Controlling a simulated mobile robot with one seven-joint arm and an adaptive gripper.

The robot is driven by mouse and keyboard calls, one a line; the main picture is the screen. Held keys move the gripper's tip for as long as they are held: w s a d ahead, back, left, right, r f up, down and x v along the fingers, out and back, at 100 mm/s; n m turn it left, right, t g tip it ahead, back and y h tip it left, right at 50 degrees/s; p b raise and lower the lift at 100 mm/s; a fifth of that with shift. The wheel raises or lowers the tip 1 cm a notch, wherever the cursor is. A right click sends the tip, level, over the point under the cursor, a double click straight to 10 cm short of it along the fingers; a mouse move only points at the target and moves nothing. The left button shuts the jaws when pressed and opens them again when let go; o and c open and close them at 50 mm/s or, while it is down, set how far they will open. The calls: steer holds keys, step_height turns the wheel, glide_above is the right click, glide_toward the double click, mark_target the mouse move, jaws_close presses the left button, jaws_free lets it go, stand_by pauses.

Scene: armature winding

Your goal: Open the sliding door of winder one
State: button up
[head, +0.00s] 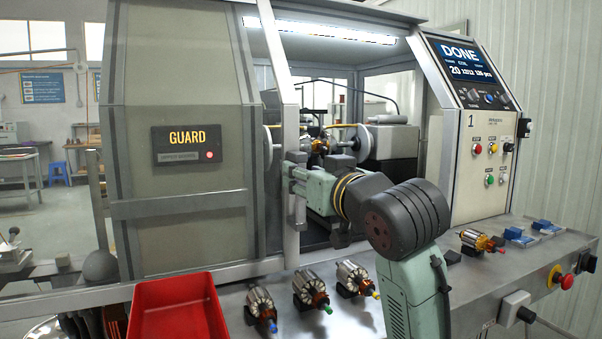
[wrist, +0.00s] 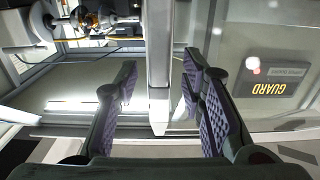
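Winder one (head: 190,110) has "GUARD" on its left front and a 1 on its right console (head: 485,150). A pale upright bar of the sliding door (head: 277,50) stands near the left side of the front opening. The bar also shows in the wrist view (wrist: 159,90). My gripper (head: 292,180) is at the bar, at mid height. In the wrist view my gripper (wrist: 160,75) is open, one finger on each side of the bar, with a visible gap on both sides. The interior shows to the right of the bar; my arm hides the opening's lower part.
A red bin (head: 178,305) is at the front left. Several armatures (head: 312,284) lie in holders on the front ledge, with another (head: 478,240) at the right. A red stop button (head: 567,281) sits on the right front edge. The console screen (head: 463,62) reads "DONE".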

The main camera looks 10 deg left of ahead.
steer(key=v, duration=0.9)
steer(key=shift+s+d, duration=0.1)
